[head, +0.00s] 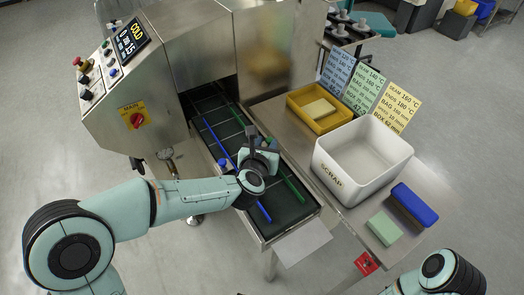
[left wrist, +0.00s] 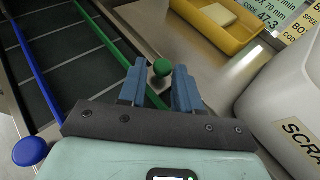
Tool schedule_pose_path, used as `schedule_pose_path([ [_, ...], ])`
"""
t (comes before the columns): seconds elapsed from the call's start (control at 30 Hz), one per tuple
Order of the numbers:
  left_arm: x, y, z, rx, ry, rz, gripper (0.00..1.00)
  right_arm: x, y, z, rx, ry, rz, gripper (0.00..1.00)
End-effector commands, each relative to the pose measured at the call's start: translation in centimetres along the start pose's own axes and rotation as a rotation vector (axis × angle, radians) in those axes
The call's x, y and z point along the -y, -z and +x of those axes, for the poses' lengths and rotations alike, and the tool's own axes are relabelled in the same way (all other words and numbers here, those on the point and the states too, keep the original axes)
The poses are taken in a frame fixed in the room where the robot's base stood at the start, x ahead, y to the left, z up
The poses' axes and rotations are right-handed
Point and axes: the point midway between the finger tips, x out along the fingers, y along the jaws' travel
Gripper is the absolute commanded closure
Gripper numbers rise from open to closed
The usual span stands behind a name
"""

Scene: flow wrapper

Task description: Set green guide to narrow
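The green guide (head: 293,189) is a thin green rail along the right side of the dark conveyor; it also shows in the left wrist view (left wrist: 101,35). Its round green knob (left wrist: 162,68) stands on the conveyor's right edge. My left gripper (head: 264,147) is over the conveyor. In the left wrist view its two blue fingers (left wrist: 159,80) are apart, with the knob seen in the gap near the fingertips. I cannot tell whether either finger touches it. In the head view the gripper hides part of the green guide. My right gripper is out of view.
A blue guide (head: 262,211) runs along the belt's left side, with a blue knob (left wrist: 30,151). Right of the conveyor, a side table holds a yellow tray (head: 334,119), a white scrap bin (head: 335,180), a blue block (head: 414,204), a pale green block (head: 384,228) and setting cards (head: 398,106).

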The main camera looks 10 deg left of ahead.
Motion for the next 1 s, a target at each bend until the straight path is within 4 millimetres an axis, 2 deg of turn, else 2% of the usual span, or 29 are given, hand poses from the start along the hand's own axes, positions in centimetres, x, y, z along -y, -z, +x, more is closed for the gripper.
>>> schedule_pose_path([
  [0.17,0.0,-0.2,-2.9,0.005,0.001,0.002,0.67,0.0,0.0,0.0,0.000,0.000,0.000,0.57],
  [0.4,0.0,-0.2,-8.5,0.006,-0.001,0.002,0.67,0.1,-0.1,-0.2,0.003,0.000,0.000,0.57],
  [0.6,0.0,-0.2,-11.7,0.003,0.000,0.000,0.67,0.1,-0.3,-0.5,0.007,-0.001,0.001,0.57],
  [0.8,0.0,0.0,-13.0,0.001,-0.001,0.000,0.67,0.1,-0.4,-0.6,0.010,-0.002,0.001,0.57],
  [1.0,0.0,0.0,-13.0,0.000,-0.001,0.000,0.67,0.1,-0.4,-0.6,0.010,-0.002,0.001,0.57],
])
